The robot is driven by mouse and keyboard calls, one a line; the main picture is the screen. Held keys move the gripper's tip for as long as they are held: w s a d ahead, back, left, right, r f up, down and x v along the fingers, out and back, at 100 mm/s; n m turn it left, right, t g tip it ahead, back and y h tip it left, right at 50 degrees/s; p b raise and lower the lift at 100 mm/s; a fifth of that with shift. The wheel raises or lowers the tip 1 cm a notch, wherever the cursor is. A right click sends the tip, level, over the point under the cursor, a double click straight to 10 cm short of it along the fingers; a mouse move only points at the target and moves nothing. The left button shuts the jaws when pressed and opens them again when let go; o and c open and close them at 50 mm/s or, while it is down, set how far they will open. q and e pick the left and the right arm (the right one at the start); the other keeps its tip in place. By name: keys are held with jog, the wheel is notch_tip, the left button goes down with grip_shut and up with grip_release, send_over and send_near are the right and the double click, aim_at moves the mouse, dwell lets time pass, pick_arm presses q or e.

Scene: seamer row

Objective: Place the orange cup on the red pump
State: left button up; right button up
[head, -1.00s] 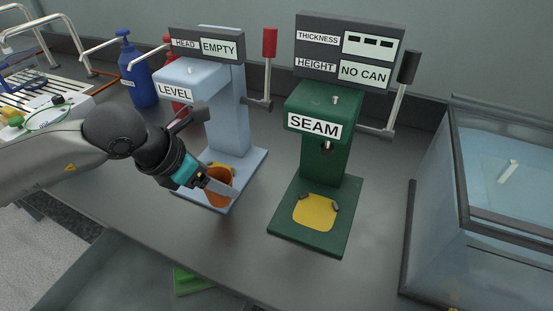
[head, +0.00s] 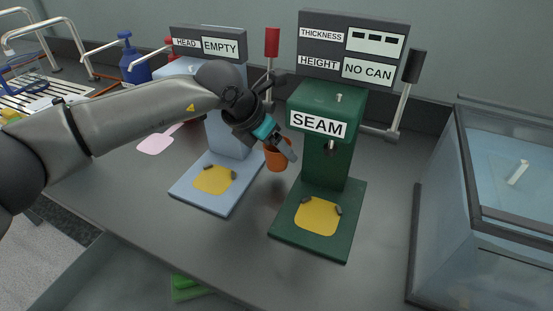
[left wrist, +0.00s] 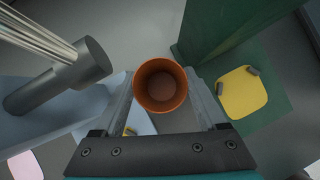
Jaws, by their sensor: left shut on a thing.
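The orange cup (head: 275,159) is held upright, or nearly so, above the bench between the pale blue LEVEL station and the green SEAM station. My left gripper (head: 284,150) is shut on it. In the left wrist view the cup (left wrist: 160,86) sits between the two fingers of the gripper (left wrist: 160,100); I look into its open top and see its inner bottom. My right gripper is not in view.
The pale blue base (head: 193,194) and the green SEAM station (head: 323,178) flank the cup. Levers with a red handle (head: 272,42) and a dark handle (head: 414,66) stand up. A blue pump (head: 131,60), a pink pad (head: 155,144) and a glass tank (head: 480,200) are also there.

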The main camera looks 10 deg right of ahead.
aim_at(277, 159)
pick_arm(q)
notch_tip(277, 159, down, 3)
jog(key=shift+r+b, duration=0.1)
jog(key=shift+b, duration=0.2)
jog(key=shift+s+f, duration=0.1)
jog(key=shift+f, duration=0.25)
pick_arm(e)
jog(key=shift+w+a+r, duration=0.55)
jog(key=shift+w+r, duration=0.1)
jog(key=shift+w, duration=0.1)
pick_arm(q)
jog(key=shift+f, duration=0.1)
jog(key=o, duration=1.3)
jog(key=shift+c, duration=0.2)
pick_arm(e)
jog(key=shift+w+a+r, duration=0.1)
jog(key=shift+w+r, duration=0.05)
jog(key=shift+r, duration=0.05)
